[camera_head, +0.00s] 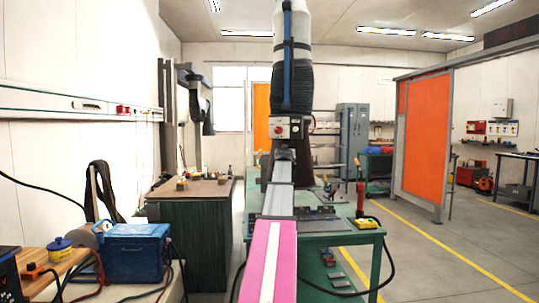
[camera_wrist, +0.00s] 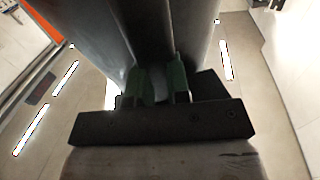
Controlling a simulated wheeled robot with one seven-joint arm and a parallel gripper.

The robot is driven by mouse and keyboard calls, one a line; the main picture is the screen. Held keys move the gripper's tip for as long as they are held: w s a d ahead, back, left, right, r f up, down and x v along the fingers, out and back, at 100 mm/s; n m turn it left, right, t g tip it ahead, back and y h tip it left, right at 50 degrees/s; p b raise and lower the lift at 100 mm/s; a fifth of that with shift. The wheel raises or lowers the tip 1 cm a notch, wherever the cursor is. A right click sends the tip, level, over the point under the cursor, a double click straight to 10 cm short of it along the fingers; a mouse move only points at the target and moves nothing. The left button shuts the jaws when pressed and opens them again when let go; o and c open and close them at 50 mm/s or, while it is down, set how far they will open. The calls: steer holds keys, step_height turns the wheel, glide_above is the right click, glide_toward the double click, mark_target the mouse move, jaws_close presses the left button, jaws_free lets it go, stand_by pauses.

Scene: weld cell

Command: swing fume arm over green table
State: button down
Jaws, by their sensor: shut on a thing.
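A fume arm (camera_head: 293,85), a thick dark hose with a pale upper tube, hangs in the middle of the head view, in front of my reach. Its lower dark part shows behind my gripper (camera_head: 283,153). In the wrist view my gripper (camera_wrist: 159,88) has green fingers shut on a small pale part, close against the big grey tube of the fume arm (camera_wrist: 95,35). The green table (camera_head: 343,239) stands below and behind my arm; in the picture the hose's lower end overlaps it. I cannot tell its exact height above the table.
A dark green bench (camera_head: 200,240) with a brown top stands left, with a second post-mounted arm (camera_head: 190,85) behind it. A blue box (camera_head: 135,250) sits on the near left bench. An orange screen (camera_head: 425,140) stands right; the floor (camera_head: 440,255) there is clear.

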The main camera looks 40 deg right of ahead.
steer(key=s+d+m+g+h, duration=0.1)
steer(key=s+d, duration=0.7)
steer(key=s, duration=0.2)
steer(key=shift+s, duration=0.2)
steer(key=c, duration=1.1)
jaws_free()
steer(key=shift+a, duration=0.1)
steer(key=v, duration=1)
steer(key=shift+s+a, duration=0.2)
steer(key=shift+a, duration=0.15)
steer(key=shift+w+f, duration=0.1)
